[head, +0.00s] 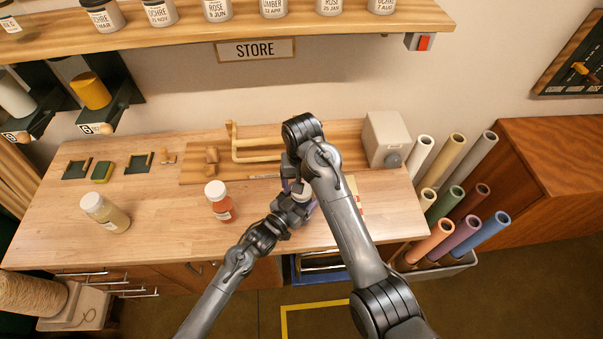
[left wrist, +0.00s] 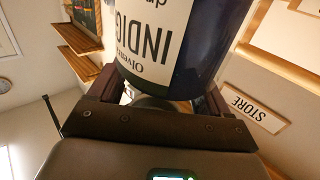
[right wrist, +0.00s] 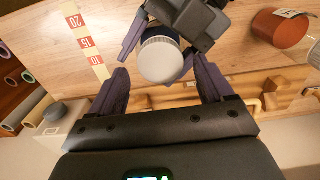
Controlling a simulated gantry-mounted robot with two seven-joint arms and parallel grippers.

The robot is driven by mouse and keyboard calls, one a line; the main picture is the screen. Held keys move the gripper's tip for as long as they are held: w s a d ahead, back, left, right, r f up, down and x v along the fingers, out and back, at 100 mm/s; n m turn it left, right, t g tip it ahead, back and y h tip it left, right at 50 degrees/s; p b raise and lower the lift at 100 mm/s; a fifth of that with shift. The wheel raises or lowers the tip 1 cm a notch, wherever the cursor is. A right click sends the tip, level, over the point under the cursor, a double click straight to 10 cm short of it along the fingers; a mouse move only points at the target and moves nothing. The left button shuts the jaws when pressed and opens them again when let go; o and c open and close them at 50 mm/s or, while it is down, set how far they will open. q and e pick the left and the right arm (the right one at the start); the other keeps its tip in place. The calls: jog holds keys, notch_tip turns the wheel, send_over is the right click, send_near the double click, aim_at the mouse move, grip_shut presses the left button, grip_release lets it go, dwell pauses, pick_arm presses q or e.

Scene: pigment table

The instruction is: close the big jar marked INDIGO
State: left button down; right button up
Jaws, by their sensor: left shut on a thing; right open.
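The big INDIGO jar (left wrist: 190,45) is dark blue with a pale label, and it fills the upper left wrist view. My left gripper (left wrist: 160,98) is shut on it, with a finger on either side. In the right wrist view the jar's ribbed white lid (right wrist: 160,60) sits over its mouth; I cannot tell how tight it is. My right gripper (right wrist: 161,80) is open, its fingers apart on either side of the lid and not visibly touching it. In the head view both grippers meet over the bench and mostly hide the jar.
A red jar (head: 222,207) and a pale yellow jar (head: 110,217) stand on the bench (head: 160,240) to the left. A wooden rail (head: 260,155) and a grey box (head: 383,138) are behind. Coloured rolls (head: 482,232) stand right. A marked ruler strip (right wrist: 86,30) lies near.

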jog(key=shift+f, duration=1.2)
jog(key=c, duration=1.1)
jog(key=shift+o, duration=0.2)
jog(key=shift+m, duration=0.9)
jog(key=o, duration=1.2)
jog(key=shift+o, duration=0.2)
jog(key=shift+r, duration=0.1)
jog(key=shift+r, duration=3.7)
